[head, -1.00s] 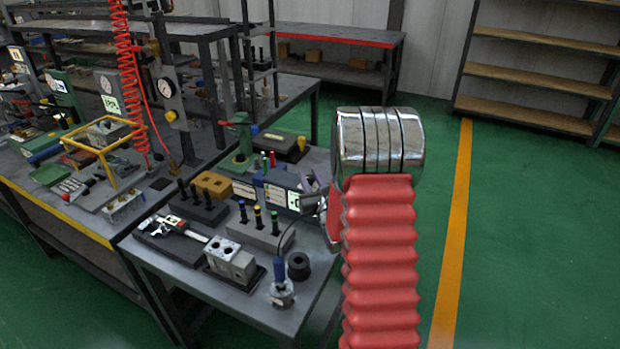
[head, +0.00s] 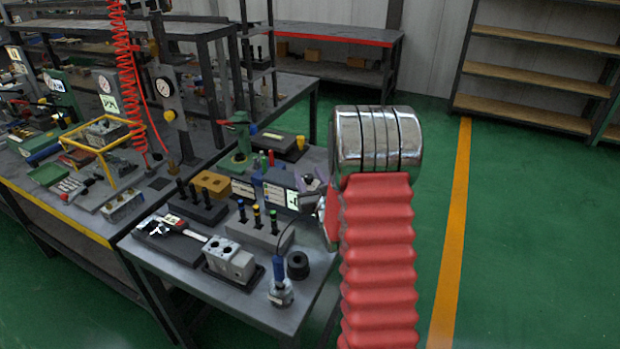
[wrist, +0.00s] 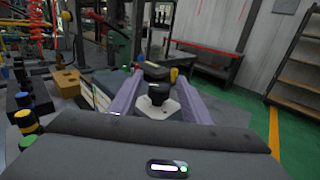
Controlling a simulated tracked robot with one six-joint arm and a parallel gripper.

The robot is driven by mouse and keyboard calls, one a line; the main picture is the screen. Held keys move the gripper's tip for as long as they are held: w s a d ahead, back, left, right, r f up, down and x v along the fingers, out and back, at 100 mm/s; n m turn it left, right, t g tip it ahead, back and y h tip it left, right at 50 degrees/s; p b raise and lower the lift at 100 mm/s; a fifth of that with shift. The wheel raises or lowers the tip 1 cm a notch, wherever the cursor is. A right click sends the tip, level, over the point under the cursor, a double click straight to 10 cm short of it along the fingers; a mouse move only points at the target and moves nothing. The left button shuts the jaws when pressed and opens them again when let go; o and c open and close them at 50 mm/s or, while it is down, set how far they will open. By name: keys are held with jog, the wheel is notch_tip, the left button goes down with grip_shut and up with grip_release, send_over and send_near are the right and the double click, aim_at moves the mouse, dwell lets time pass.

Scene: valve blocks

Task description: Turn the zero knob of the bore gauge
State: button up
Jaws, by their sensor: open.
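My gripper (wrist: 157,78) is open, its two lavender fingers pointing forward in the wrist view. A dark round knob (wrist: 158,91) on a pale angular base (wrist: 157,108) stands between the fingers. It looks like the gauge's zero knob, but I cannot make out the whole gauge. I see no clear contact between fingers and knob. In the head view my gripper (head: 309,188) is over the right part of the bench, beside a grey-blue block with white labels. The dark knob (head: 309,179) shows there only small, and my red arm cover hides what lies behind it.
Left of my gripper are a block with colour-capped pins (head: 258,228), a yellow-brown block (head: 212,184) and a green clamp (head: 240,145). A blue-handled tool (head: 280,275) and black ring (head: 298,265) are at the front. The green floor to the right is clear.

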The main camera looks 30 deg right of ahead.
jog(key=shift+s, duration=0.1)
jog(key=v, duration=1.3)
jog(key=shift+s+a, duration=0.15)
jog(key=shift+s, duration=0.15)
